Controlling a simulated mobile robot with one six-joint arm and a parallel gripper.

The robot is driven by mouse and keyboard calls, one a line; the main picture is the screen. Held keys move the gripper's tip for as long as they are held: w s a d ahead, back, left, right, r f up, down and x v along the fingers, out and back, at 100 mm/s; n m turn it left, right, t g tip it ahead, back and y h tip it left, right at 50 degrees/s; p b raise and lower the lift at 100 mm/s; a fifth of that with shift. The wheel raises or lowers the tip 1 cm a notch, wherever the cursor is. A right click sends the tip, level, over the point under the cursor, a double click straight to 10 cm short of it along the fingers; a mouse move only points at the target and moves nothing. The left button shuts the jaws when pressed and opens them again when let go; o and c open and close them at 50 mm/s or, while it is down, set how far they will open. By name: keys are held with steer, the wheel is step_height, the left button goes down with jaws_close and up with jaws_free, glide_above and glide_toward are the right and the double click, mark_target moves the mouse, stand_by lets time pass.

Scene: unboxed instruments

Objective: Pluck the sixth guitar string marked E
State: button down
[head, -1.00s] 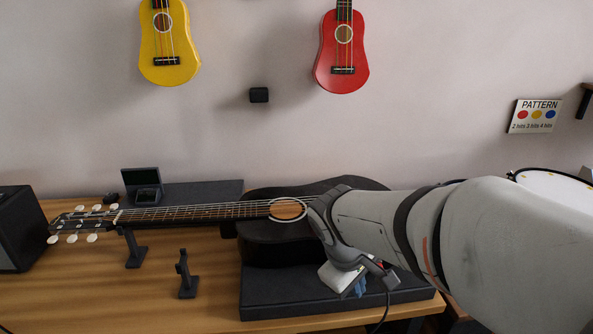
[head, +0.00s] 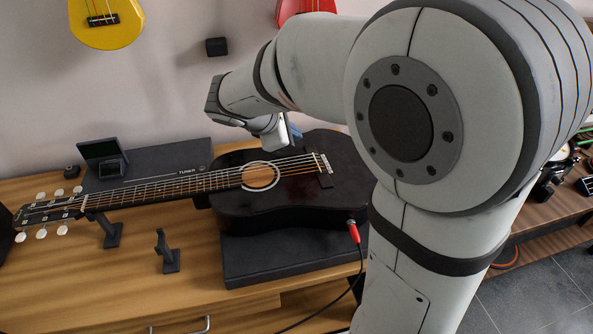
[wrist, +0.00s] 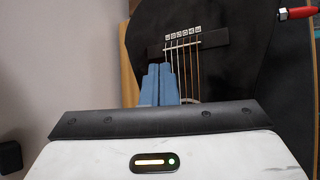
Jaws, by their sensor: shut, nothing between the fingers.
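The black guitar (head: 232,215) lies on its back, its neck to the left. Its strings (head: 205,183) cross the sound hole (head: 261,176) to the bridge (head: 319,165). In the wrist view, small white letter tiles (wrist: 183,35) line the bridge (wrist: 190,43); the letters are too small to read surely, so I cannot tell which string is the sixth. My gripper (head: 297,135) is shut and empty, beyond the strings at the guitar's far side. In the wrist view its blue fingers (wrist: 160,66) point toward the bridge's left end and hide part of the leftmost strings. Contact cannot be told.
A red-plugged cable (head: 353,232) leaves the guitar's near side. A dark platform (head: 265,268) lies under the body. Small black stands (head: 168,258) and a tuner (head: 105,160) are by the neck. Yellow (head: 108,25) and red (head: 300,8) small guitars hang on the wall.

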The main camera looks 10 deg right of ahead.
steer(key=shift+f+b, duration=3.45)
steer(key=shift+f, duration=0.95)
steer(key=shift+f, duration=0.1)
steer(key=shift+f+b, duration=0.3)
steer(key=shift+b, duration=0.05)
steer(key=shift+f, duration=0.3)
steer(key=shift+r, duration=0.1)
steer(key=shift+r+p, duration=0.4)
steer(key=shift+r, duration=0.25)
steer(key=shift+r, duration=0.1)
step_height(320, 180, up, 5)
steer(key=p, duration=0.4)
